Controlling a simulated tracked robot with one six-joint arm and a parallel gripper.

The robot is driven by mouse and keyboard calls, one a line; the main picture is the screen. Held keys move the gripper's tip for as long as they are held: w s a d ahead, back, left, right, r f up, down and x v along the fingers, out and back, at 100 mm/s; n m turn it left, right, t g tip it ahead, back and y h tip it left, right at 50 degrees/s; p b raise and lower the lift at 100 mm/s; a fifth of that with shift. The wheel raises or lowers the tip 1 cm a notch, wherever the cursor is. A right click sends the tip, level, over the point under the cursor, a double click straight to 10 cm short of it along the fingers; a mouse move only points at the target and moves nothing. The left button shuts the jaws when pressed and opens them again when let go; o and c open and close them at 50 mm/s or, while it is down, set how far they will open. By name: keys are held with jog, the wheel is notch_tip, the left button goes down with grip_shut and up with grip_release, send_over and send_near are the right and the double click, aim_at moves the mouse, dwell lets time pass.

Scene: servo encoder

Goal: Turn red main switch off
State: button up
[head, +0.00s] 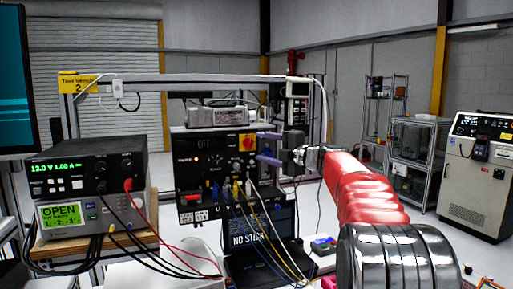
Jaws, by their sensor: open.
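The red main switch (247,142) is a small red knob on a yellow plate at the upper right of the black control panel (200,178) in the head view. The panel shows the dim word OFF at its top, and a small red light is lit at its left. My gripper (262,147) comes in from the right with its two purple fingers spread apart, one above the other. The fingertips are close to the panel's right edge, just right of the red switch. I cannot tell whether they touch it. The gripper is empty.
A power supply (92,170) reading 12.0 V and a meter (85,215) reading OPEN stand at left. Several cables hang from the panel's front. A dark screen (265,228) and small devices lie below. A metal frame (190,79) spans above. Shelving (412,147) stands behind right.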

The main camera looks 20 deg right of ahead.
jog(key=v, duration=0.8)
jog(key=shift+s, duration=0.25)
jog(key=shift+d, duration=0.1)
